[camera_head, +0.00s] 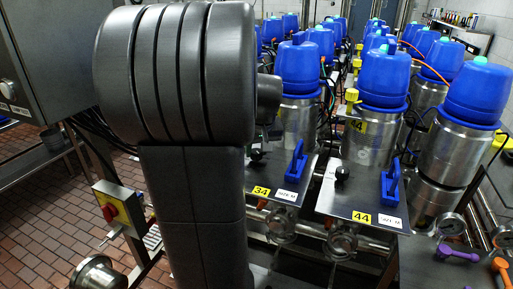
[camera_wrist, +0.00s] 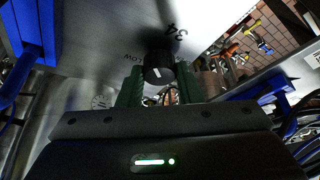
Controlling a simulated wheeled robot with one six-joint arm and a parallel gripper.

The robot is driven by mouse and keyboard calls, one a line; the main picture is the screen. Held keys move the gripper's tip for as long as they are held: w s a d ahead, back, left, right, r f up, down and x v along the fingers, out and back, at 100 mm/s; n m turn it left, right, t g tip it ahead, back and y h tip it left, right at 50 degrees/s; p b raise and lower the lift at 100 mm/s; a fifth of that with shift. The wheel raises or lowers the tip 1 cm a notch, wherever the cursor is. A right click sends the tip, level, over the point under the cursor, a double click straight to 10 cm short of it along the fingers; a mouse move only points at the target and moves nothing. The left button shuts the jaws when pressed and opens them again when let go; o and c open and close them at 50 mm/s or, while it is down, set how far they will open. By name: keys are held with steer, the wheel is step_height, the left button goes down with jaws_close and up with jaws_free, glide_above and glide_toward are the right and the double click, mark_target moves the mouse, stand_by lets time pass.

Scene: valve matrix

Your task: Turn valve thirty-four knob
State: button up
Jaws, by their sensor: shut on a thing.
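The valve thirty-four knob (camera_wrist: 158,70) is black and round with a white pointer line, on a metal plate marked "34" (camera_wrist: 172,31), upside down in the wrist view. My gripper (camera_wrist: 159,82) has its green fingers on both sides of the knob and is shut on it. In the head view the knob (camera_head: 257,154) shows beside my arm, above the yellow "34" label (camera_head: 261,191). My grey arm hides most of the gripper there.
A blue handle (camera_head: 296,161) stands on the same plate, right of the knob. The valve 44 plate (camera_head: 361,218) with its own black knob (camera_head: 342,173) and blue handle (camera_head: 391,181) is to the right. Blue-capped steel cylinders (camera_head: 301,68) crowd behind.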

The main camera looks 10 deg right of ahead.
stand_by(0.4)
steer(key=o, duration=1)
steer(key=shift+r, duration=0.1)
steer(key=b+v, duration=0.1)
steer(key=v, duration=1.2)
steer(key=shift+s+d+r, duration=0.15)
steer(key=shift+s+r, duration=0.05)
steer(key=shift+r, duration=0.1)
steer(key=p+x, duration=0.1)
steer(key=x, duration=1.3)
steer(key=shift+r, duration=0.1)
